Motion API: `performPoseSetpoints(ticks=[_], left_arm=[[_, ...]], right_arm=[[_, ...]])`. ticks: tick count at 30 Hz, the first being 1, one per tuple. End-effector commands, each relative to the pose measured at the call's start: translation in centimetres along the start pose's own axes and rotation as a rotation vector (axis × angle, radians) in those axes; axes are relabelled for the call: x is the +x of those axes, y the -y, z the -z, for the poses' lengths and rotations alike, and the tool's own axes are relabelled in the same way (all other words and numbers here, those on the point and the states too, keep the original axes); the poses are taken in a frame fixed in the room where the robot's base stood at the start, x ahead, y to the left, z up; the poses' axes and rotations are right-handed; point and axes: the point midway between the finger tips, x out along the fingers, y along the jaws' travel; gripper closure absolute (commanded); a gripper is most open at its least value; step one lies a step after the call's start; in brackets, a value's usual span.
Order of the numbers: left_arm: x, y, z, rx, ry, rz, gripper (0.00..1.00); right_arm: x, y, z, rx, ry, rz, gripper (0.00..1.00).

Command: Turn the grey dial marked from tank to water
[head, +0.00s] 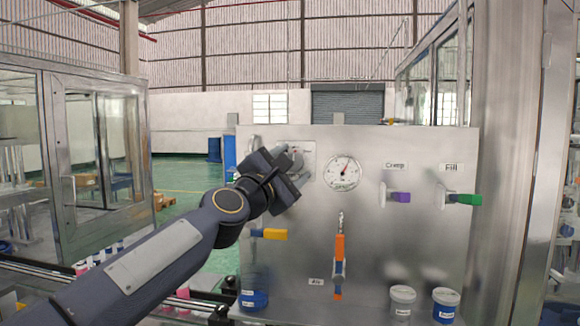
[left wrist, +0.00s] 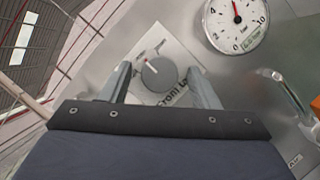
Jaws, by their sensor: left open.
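The grey round dial (left wrist: 159,74) sits on a white label plate (left wrist: 177,38) on the steel panel in the left wrist view. A small red mark shows at its upper-left edge. Small words are printed around it, too small to read surely. My left gripper (left wrist: 162,84) is open, with one finger on each side of the dial and a visible gap on both sides. In the head view my left gripper (head: 294,165) is in front of the plate (head: 294,143) and hides most of the dial. My right gripper is not in view.
A round gauge (head: 342,173) is just right of the dial. The panel also carries a yellow handle (head: 274,234), an orange handle (head: 339,248), a purple handle (head: 401,197) and a green handle (head: 468,199). White-lidded pots (head: 403,298) stand at the lower right.

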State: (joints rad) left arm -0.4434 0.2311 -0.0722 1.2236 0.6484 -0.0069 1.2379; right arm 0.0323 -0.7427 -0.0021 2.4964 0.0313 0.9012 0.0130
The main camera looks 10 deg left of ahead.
Motion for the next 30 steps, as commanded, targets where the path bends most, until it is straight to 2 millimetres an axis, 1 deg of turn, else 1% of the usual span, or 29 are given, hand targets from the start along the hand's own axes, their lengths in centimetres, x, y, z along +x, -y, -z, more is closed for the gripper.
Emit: performPoseSetpoints(ticks=[2,5,12,15,18,22,30], left_arm=[[-0.1,0.0,0.0,0.000,0.000,-0.001,0.45],[-1.0,0.0,0.0,0.000,0.001,-0.001,0.45],[-5.1,0.0,0.1,-0.001,0.000,-0.002,0.45],[-6.5,-0.1,0.0,-0.001,0.001,-0.001,0.45],[-7.4,0.0,0.0,0.000,0.001,0.000,0.45],[-7.8,0.0,0.0,0.000,0.001,0.000,0.45],[-7.8,0.0,0.0,0.000,0.000,0.000,0.45]], right_arm=[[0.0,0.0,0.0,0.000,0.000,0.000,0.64],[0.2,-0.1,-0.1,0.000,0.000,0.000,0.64],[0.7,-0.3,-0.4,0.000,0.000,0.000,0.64],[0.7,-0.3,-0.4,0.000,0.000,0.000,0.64],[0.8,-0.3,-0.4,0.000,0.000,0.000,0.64],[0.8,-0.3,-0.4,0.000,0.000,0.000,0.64],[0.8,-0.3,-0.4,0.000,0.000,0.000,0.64]])
